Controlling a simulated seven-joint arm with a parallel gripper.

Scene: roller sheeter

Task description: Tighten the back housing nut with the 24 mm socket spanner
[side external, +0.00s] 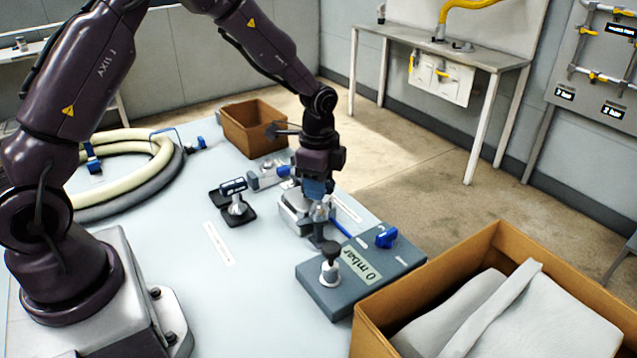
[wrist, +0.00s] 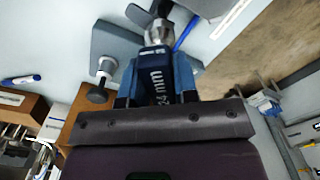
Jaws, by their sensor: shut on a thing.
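My gripper (side external: 318,188) is shut on the 24 mm socket spanner. In the wrist view the spanner's dark blue grip (wrist: 153,72), marked "24 mm", sits between the blue fingers of my gripper (wrist: 155,82). Its metal socket end (wrist: 158,31) points away from the gripper. In the side view the gripper points down over a pale metal housing (side external: 292,212), with the spanner's metal end (side external: 321,211) at the housing's right side. The back housing nut cannot be made out. Whether the socket touches it cannot be told.
A grey box (side external: 375,270) marked "0 mbar", with a black-topped fitting (side external: 330,262), stands just in front. A brown bin (side external: 253,128) is behind; a cardboard box (side external: 370,325) is front right.

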